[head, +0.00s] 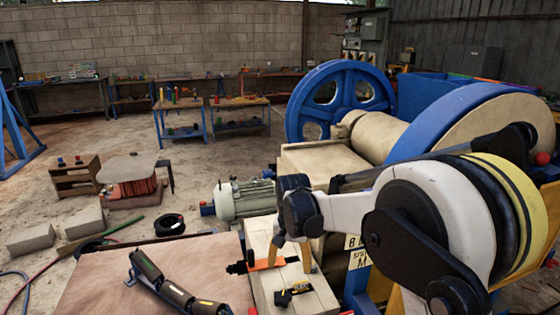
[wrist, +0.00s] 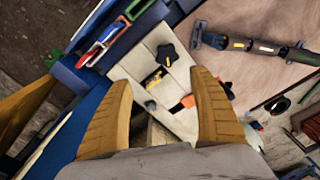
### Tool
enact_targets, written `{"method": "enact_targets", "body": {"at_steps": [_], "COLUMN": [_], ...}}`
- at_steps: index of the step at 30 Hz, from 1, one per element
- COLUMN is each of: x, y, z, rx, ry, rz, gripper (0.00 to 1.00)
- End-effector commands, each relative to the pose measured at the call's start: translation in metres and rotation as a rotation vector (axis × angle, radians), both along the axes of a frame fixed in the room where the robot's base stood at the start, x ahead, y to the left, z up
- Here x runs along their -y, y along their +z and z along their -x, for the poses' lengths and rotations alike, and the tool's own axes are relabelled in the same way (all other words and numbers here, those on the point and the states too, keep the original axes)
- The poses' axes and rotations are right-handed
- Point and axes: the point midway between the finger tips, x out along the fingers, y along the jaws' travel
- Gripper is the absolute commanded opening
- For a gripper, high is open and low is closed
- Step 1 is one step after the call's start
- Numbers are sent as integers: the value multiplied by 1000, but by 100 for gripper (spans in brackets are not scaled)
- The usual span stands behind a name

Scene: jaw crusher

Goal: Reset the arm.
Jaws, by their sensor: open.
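My gripper (head: 292,262) hangs at the end of my arm in the lower middle of the head view. Its two yellow fingers are apart and point down over a beige block (head: 312,302). Nothing shows between them that they hold. In the wrist view my gripper (wrist: 160,82) is spread, with the pale block top (wrist: 178,78) beyond the fingers. On the block are a black star-shaped knob (wrist: 167,54), a small black and yellow piece (head: 288,294) and an orange piece (head: 268,264). Whether a fingertip touches the block cannot be told.
The crusher's blue flywheel (head: 297,112) and beige roller (head: 372,132) stand behind my arm. A grey-green motor (head: 243,200) is left of the gripper. Concrete blocks (head: 32,240) and hoses lie on the floor at left.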

Motion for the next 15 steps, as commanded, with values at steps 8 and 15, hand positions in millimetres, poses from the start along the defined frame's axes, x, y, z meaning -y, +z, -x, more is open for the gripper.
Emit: {"method": "enact_targets", "body": {"at_steps": [8,15], "x": [68,117], "y": [96,134], "z": [73,154], "rx": [178,344], "ry": [64,126], "rz": [-19,2], "gripper": [71,71]}}
